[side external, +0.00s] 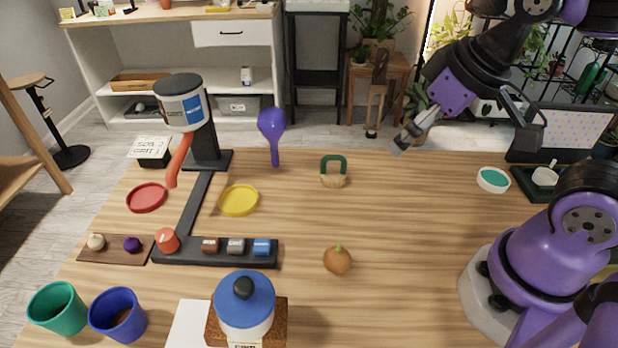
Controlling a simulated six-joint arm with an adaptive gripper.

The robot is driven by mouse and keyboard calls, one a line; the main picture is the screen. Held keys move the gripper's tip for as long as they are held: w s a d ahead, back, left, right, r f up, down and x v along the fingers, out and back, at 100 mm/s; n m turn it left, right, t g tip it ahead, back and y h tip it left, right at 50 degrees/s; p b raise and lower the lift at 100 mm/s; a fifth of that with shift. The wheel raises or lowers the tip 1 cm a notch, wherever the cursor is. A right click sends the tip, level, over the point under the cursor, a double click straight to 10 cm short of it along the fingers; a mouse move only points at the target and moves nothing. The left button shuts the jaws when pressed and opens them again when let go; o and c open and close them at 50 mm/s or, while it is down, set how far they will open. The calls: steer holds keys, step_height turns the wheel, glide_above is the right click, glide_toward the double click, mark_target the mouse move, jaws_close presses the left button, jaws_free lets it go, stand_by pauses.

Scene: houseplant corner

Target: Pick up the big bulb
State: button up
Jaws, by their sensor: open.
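The big bulb (337,259) is round and brown with a short green tip. It sits alone on the bare wooden table, right of the black station in the side external view. My gripper (462,142) is high at the upper right, well apart from the bulb and behind it. Its fingers are spread and nothing is between them. Two smaller bulbs, a cream one (96,241) and a purple one (132,244), lie on a brown board (112,258) at the left.
A jar with a blue lid (244,300) stands in front of the bulb, to the left. The black station (217,256), yellow dish (239,200) and red dish (147,198) are left. The table right of the bulb is clear.

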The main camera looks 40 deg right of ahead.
mark_target(339, 249)
steer(key=a+f+n+g, duration=0.1)
steer(key=a+f+n, duration=0.1)
steer(key=a+f, duration=0.1)
steer(key=a+f+n+g, duration=0.2)
steer(key=a+f, duration=0.2)
steer(key=a, duration=0.1)
steer(key=w+a+f+n+g, duration=0.1)
steer(key=a+f+n+g, duration=0.1)
steer(key=a+f+n, duration=0.1)
steer(key=shift+a+f, duration=0.45)
steer(key=f, duration=0.5)
steer(key=shift+w+a+f, duration=0.1)
steer(key=shift+a+f, duration=0.15)
steer(key=shift+f, duration=0.05)
steer(key=c, duration=1.2)
